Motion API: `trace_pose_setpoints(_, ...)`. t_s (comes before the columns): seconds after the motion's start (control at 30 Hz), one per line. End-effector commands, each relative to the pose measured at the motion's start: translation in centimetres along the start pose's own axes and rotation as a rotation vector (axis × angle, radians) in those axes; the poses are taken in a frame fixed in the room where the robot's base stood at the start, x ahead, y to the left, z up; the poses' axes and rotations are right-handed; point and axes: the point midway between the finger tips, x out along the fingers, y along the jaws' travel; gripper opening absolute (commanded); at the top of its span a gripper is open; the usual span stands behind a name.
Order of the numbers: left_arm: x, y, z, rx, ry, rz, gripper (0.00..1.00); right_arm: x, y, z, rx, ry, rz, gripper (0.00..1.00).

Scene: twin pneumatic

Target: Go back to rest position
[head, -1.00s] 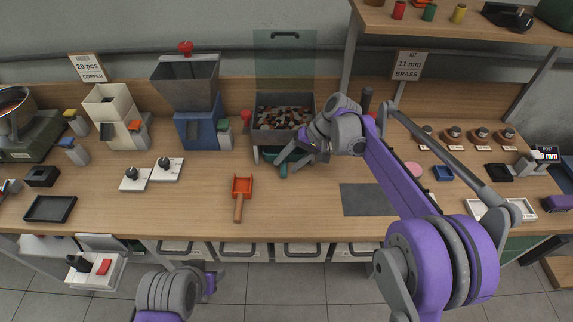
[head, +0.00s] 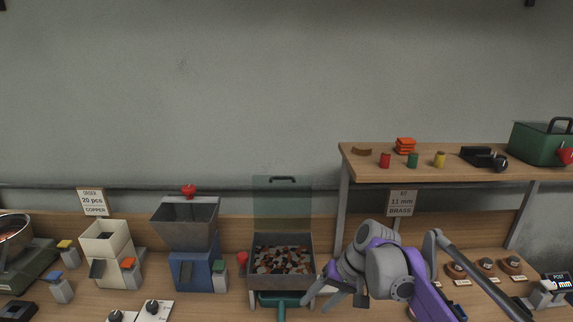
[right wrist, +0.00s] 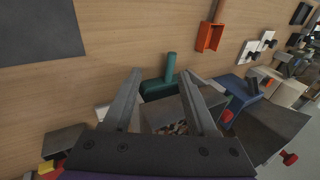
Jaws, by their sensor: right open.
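My right gripper (head: 318,300) is open and empty, just right of the teal-green scoop (head: 281,302) in the head view. In the right wrist view, my right gripper (right wrist: 162,78) shows two spread fingers with nothing between their tips. The scoop's upright-looking handle (right wrist: 171,68) is beyond the fingertips, apart from them. The scoop lies in front of the grey bin (head: 252,286) of mixed metal pieces. My left gripper is out of view.
A blue hopper machine (head: 186,272) and a cream machine (head: 107,247) stand left of the bin. A wooden shelf (head: 455,170) overhangs the right side. In the wrist view, an orange scoop (right wrist: 209,37) and a grey mat (right wrist: 40,35) lie on the bench.

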Motion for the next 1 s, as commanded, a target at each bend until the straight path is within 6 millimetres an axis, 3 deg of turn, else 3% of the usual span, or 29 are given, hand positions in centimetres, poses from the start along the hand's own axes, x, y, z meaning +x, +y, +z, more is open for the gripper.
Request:
trace_pose_setpoints(0.03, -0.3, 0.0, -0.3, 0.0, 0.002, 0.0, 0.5, -0.8, 0.5, 2.1, -0.005, 0.026, 0.036, 0.58)
trace_pose_setpoints(0.3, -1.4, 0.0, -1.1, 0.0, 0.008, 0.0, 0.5, -2.2, 4.9, 11.9, -0.047, 0.177, 0.232, 0.58)
trace_pose_setpoints(0.5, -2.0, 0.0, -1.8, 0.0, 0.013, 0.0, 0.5, -1.4, 8.9, 19.0, -0.095, 0.286, 0.361, 0.58)
trace_pose_setpoints(0.6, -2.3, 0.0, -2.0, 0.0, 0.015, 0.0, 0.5, -0.7, 10.6, 21.6, -0.118, 0.329, 0.41, 0.58)
trace_pose_setpoints(0.8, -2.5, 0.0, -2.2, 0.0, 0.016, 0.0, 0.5, 0.3, 12.5, 24.2, -0.144, 0.376, 0.461, 0.58)
trace_pose_setpoints(1.0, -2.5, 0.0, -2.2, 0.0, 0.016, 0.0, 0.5, 0.4, 12.7, 24.5, -0.148, 0.381, 0.467, 0.58)
